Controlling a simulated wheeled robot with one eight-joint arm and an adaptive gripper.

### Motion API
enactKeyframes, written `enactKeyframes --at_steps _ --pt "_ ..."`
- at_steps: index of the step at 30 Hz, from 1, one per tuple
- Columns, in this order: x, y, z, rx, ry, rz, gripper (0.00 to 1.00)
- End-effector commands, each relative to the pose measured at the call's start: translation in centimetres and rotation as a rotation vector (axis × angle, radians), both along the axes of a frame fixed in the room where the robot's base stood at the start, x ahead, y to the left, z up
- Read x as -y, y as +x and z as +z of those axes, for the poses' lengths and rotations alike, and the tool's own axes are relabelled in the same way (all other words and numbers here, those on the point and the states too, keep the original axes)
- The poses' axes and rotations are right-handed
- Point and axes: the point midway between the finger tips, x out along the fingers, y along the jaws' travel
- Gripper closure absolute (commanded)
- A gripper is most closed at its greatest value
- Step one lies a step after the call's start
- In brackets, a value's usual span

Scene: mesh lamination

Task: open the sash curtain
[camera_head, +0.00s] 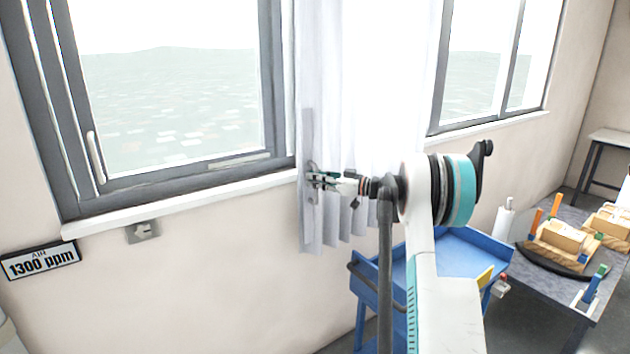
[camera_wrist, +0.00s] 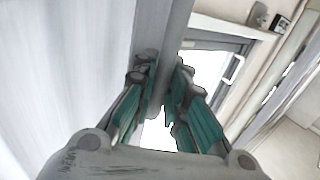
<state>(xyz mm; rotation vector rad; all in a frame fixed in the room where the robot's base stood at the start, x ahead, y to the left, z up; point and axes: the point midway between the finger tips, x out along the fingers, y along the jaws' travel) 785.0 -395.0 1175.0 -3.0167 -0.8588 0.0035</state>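The white sash curtain (camera_head: 375,90) hangs in folds between the two window openings. A grey edge strip with a handle-like plate (camera_head: 309,150) runs down its left edge. My gripper (camera_head: 318,180) is at the lower part of this strip. In the wrist view the strip (camera_wrist: 176,45) passes between my gripper's green-sided fingers (camera_wrist: 163,80). The fingers are close together, one on each side of the strip, and appear shut on it. The curtain cloth (camera_wrist: 70,70) fills the left of the wrist view. The exact contact at the fingertips is partly hidden.
The left window (camera_head: 170,100) is uncovered, with a sill (camera_head: 180,205) below it. A blue cart (camera_head: 465,250) stands beneath the curtain, behind my arm. A table (camera_head: 560,285) with wooden pieces is at the right.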

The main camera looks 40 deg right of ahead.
Motion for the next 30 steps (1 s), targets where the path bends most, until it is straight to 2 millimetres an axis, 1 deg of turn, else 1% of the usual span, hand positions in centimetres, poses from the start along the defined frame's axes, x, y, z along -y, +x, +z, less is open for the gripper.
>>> enactKeyframes --at_steps 10,14,17,24,30 --pt "0.0 0.0 0.0 0.0 0.0 0.0 0.79" --pt "0.4 -0.6 0.0 0.0 0.0 -0.001 0.79" --pt "1.2 -1.7 0.0 0.0 0.0 -0.003 0.79" --pt "3.8 -5.9 0.0 0.0 0.0 -0.004 0.79" --pt "5.5 -8.7 0.0 0.0 0.0 -0.002 0.79"
